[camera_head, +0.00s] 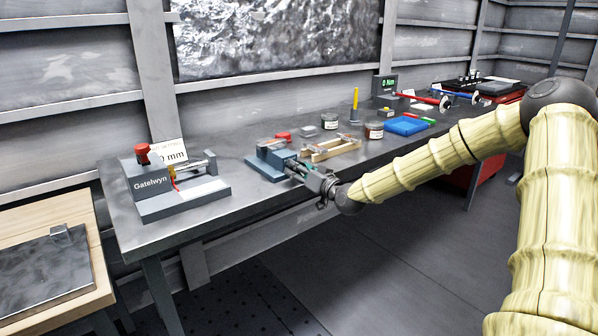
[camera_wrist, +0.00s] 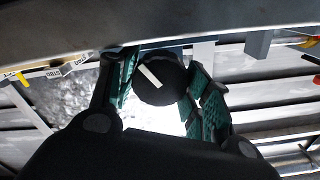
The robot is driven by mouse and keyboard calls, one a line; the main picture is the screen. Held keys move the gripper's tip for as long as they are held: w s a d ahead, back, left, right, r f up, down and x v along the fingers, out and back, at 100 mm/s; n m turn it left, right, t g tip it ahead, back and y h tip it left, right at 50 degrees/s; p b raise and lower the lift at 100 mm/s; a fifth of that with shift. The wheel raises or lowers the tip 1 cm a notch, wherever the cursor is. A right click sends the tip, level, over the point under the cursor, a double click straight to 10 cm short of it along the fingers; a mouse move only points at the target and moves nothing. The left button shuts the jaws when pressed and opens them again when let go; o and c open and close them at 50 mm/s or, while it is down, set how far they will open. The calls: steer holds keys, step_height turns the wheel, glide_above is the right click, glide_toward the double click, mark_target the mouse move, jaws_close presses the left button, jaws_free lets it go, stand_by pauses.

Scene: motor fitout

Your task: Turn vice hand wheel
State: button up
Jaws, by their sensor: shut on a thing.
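The blue vice (camera_head: 270,160) sits on the grey workbench near its front edge, in the middle of the head view. My gripper (camera_head: 300,171) reaches in from the right at the vice's front end. In the wrist view, the dark round hand wheel (camera_wrist: 161,78) with a white stripe lies between my gripper's green-padded fingers (camera_wrist: 162,92). The fingers are shut on it, one on each side. The stripe slants from upper left to lower right. In the head view the hand wheel is hidden by the fingers.
A Gatelwyn device (camera_head: 150,182) with a red knob stands to the left on the workbench (camera_head: 128,236). Floor in front is clear.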

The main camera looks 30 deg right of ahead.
steer(key=shift+d+r, duration=0.1)
steer(key=o, duration=1)
steer(key=shift+o, duration=0.2)
